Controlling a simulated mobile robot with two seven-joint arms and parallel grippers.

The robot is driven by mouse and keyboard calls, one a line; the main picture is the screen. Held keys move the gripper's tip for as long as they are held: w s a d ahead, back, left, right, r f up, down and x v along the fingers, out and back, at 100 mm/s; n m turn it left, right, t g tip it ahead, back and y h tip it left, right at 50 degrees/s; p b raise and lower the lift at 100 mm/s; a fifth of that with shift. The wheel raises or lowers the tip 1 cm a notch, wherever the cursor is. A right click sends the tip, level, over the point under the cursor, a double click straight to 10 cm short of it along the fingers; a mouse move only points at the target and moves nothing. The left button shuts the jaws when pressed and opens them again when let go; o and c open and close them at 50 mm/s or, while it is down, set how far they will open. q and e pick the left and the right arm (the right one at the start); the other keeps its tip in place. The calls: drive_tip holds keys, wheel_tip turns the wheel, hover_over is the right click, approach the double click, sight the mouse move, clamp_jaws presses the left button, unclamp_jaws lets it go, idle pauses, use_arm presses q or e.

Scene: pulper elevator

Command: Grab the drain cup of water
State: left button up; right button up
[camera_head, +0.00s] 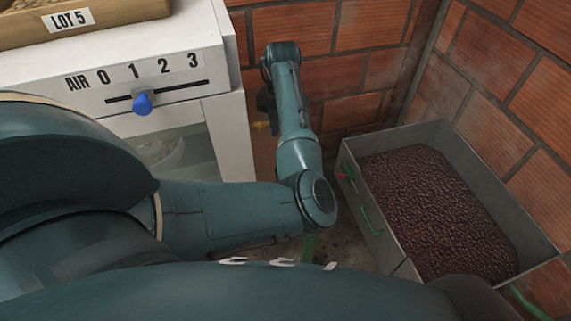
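No cup of water can be clearly made out. A pale, rounded, see-through shape (163,152) shows dimly in the opening under the white machine's (150,62) front panel; I cannot tell if it is the drain cup. My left arm comes in from the left, bends at the centre and reaches up beside the machine's right side. My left gripper (265,102) is a small dark shape near the brick wall, mostly hidden behind its own wrist, so its fingers cannot be read. A small yellow piece (262,125) shows just below it. My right gripper is not in view.
The machine has an AIR scale with a blue slider knob (142,103). A wooden tray (25,30) labelled LOT 5 sits on top. A grey metal bin (375,238) of dark red cherries or beans, with green handles, stands right. Brick walls (350,60) close the back and right.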

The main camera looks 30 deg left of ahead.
use_arm(q)
wheel_tip(320, 180, down, 6)
drive_tip(key=shift+s+r, duration=0.1)
drive_tip(key=shift+r, duration=0.1)
drive_tip(key=shift+s+a+f, duration=0.1)
drive_tip(key=shift+s+f, duration=0.05)
drive_tip(key=shift+f, duration=1.25)
drive_tip(key=shift+s+a+f, duration=0.1)
drive_tip(key=shift+s+f, duration=0.05)
drive_tip(key=shift+f, duration=1.2)
clamp_jaws()
